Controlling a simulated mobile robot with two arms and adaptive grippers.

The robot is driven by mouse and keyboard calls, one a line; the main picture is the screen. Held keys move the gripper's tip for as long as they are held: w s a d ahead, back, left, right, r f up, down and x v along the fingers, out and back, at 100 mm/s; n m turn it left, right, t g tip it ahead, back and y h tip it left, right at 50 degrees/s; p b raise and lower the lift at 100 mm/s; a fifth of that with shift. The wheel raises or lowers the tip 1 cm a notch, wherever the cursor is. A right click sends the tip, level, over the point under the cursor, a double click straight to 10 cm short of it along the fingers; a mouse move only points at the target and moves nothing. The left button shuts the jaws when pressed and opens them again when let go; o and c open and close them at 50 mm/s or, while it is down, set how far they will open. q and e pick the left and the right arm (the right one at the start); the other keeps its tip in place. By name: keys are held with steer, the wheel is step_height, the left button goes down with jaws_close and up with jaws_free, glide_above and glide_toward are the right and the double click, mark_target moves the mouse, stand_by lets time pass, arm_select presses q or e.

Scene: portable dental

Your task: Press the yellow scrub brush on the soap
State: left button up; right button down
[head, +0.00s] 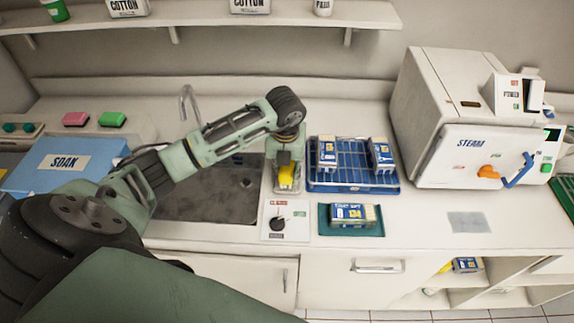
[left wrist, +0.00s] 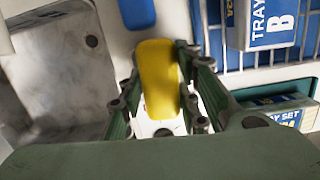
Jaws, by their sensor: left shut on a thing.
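The yellow scrub brush (head: 287,175) is between the fingers of my left gripper (head: 287,165), beside the right edge of the sink. In the left wrist view the brush (left wrist: 158,80) stands as a long yellow block, with the fingers of my left gripper (left wrist: 160,108) closed on its two sides. I cannot tell what lies under the brush. No thing is clearly marked as soap; a pink block (head: 75,118) and a green block (head: 112,119) lie on the ledge at the left. My right gripper is not in view.
A blue rack (head: 352,187) with tray boxes stands just right of the gripper. A dial panel (head: 286,222) and a green mat (head: 378,230) with a box lie in front. The sink (head: 222,205) is left, the blue SOAK bin (head: 68,160) further left, the steam unit (head: 465,145) right.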

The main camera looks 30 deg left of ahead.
arm_select(q)
steer(key=shift+f+b, duration=0.55)
steer(key=shift+b, duration=0.05)
stand_by(2.0)
steer(key=shift+r+p, duration=2.25)
steer(key=shift+r, duration=1.35)
